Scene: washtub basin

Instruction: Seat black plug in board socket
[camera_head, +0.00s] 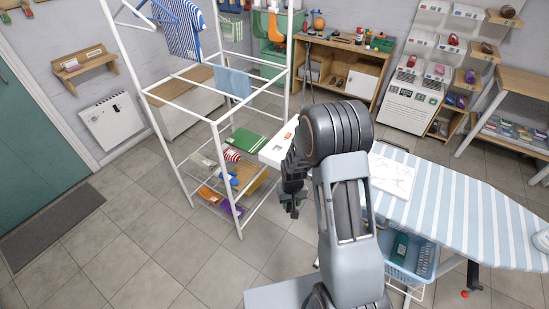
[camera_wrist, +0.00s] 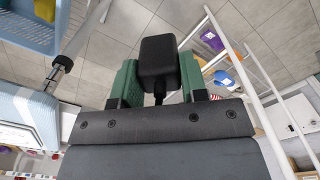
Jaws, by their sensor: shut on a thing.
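The black plug (camera_wrist: 159,62) is between the two green fingers of my gripper (camera_wrist: 159,80) in the wrist view, with a dark cable or stem below it. In the head view my gripper (camera_head: 291,195) points down over the floor between the white rack and the ironing board, and the plug is too small or hidden to make out. A white panel with a small red part (camera_head: 280,143) shows behind my arm at the ironing board's left end. It may carry the socket; no socket opening is clear. The plug is apart from it.
The striped ironing board (camera_head: 450,205) stretches right, with a blue basket (camera_head: 408,262) beneath. The white drying rack (camera_head: 213,140) stands close left of my gripper, with items on its lower shelf. Shelving and a wooden cabinet (camera_head: 345,65) stand behind.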

